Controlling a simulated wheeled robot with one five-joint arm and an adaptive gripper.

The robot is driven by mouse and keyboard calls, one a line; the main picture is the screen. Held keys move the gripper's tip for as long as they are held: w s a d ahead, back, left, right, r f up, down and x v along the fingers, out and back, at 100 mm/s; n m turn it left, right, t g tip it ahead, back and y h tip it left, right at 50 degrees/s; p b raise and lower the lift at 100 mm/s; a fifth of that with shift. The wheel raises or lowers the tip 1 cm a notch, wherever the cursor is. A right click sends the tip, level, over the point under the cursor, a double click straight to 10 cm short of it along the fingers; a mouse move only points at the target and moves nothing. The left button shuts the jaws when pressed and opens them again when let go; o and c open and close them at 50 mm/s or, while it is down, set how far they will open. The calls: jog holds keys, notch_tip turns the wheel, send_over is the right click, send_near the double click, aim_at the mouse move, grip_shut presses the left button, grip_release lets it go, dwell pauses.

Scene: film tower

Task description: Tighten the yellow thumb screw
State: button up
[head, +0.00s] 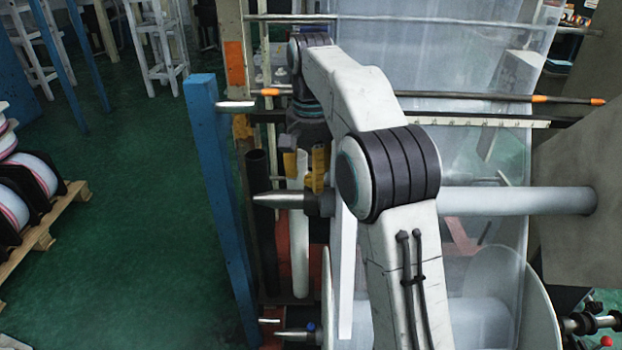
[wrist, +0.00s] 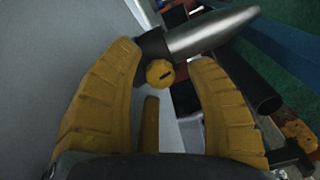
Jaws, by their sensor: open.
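The yellow thumb screw (wrist: 160,73) shows in the wrist view as a small round knob with a dark slot, on a dark collar beside a grey tapered shaft end (wrist: 210,35). In the head view my gripper (head: 317,170) hangs at the shaft's tapered end (head: 285,202), and the screw is hidden there behind my gripper and arm.
A blue post (head: 222,200) stands left of the shaft end. A dark tube (head: 262,215) stands near it. Translucent film (head: 450,50) hangs behind my arm. A pallet (head: 40,235) with rolls is at far left, with clear green floor (head: 130,230) between.

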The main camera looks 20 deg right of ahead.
jog(key=shift+o, duration=0.2)
jog(key=shift+f, duration=0.2)
grip_shut()
dwell(0.4)
